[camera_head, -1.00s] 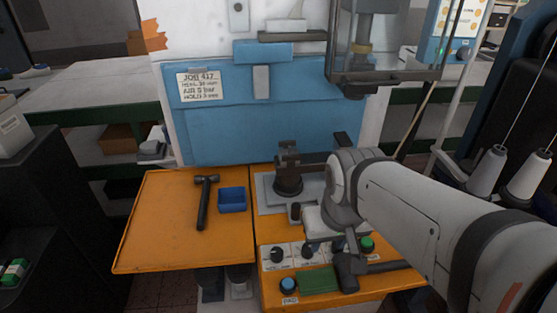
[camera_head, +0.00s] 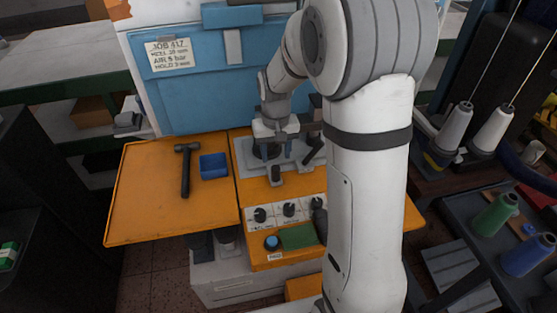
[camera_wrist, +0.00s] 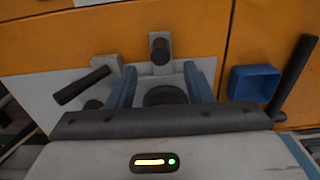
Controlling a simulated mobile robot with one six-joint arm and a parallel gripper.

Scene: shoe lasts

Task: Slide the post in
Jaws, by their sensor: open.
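My gripper (camera_head: 274,143) is open over the grey plate of the orange machine bench. In the wrist view its two blue-grey fingers (camera_wrist: 160,80) stand apart, on either side of a dark round post (camera_wrist: 165,96). The gap between fingers and post is visible there, and nothing is seen clamped. In the head view the post (camera_head: 268,151) is mostly hidden behind the gripper. A short dark cylinder on a light block stands in front of it, seen in the head view (camera_head: 275,174) and the wrist view (camera_wrist: 160,50).
A dark lever (camera_wrist: 82,86) lies beside the post. A hammer (camera_head: 185,170) and a blue tray (camera_head: 214,166) lie on the orange side table (camera_head: 140,205). Knobs (camera_head: 289,209) line the front panel. The blue machine front (camera_head: 185,95) rises behind.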

